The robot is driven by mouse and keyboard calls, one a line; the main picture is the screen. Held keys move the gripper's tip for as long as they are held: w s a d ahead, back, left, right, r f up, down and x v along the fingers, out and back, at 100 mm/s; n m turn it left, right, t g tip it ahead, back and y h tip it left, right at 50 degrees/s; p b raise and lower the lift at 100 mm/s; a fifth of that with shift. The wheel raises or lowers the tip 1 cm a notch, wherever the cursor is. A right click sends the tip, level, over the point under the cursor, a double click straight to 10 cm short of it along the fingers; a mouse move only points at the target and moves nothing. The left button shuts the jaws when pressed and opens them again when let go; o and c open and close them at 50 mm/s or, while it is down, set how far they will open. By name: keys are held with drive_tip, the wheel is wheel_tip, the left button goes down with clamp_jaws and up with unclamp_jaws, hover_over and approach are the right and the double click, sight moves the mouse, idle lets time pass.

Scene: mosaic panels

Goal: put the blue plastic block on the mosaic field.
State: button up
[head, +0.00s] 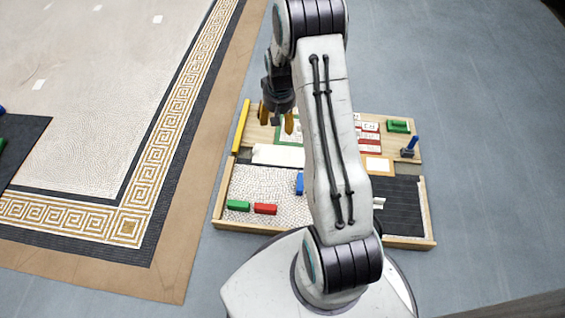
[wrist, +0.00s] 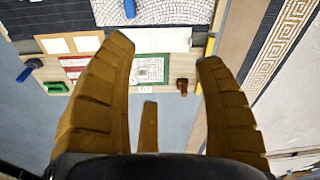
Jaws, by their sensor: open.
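A blue block (head: 299,184) stands on the white pebbled mosaic field (head: 282,204) of the low wooden work board, close beside my arm in the head view. In the wrist view the blue block (wrist: 130,8) is at the top edge, partly cut off, on the mosaic field (wrist: 175,12). My gripper (head: 276,118) is over the far left part of the board, apart from the block. Its orange fingers are spread with nothing between them, as the wrist view (wrist: 167,55) also shows.
A green block (head: 238,206) and a red block (head: 265,209) lie at the field's near edge. A yellow bar (head: 241,126) lies along the board's left side. A blue-handled tool (head: 411,143) and a green piece (head: 398,126) are at the right. My arm hides the board's middle.

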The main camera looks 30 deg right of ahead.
drive_tip(key=s+a+r+n, duration=0.1)
drive_tip(key=s+a+r, duration=0.45)
drive_tip(key=r, duration=0.25)
drive_tip(key=s+a+r+n, duration=0.1)
drive_tip(key=s+a+r, duration=0.3)
drive_tip(key=s+r, duration=0.3)
drive_tip(key=s+a+r+n, duration=0.1)
drive_tip(key=s+a+r, duration=0.1)
drive_tip(key=s, duration=0.4)
drive_tip(key=s+a+r+n, duration=0.1)
drive_tip(key=s+a+r, duration=0.1)
drive_tip(key=s, duration=0.5)
drive_tip(key=shift+s+a+r+t, duration=0.2)
drive_tip(key=shift+r+t, duration=0.2)
drive_tip(key=shift+r, duration=0.3)
drive_tip(key=shift+w, duration=0.1)
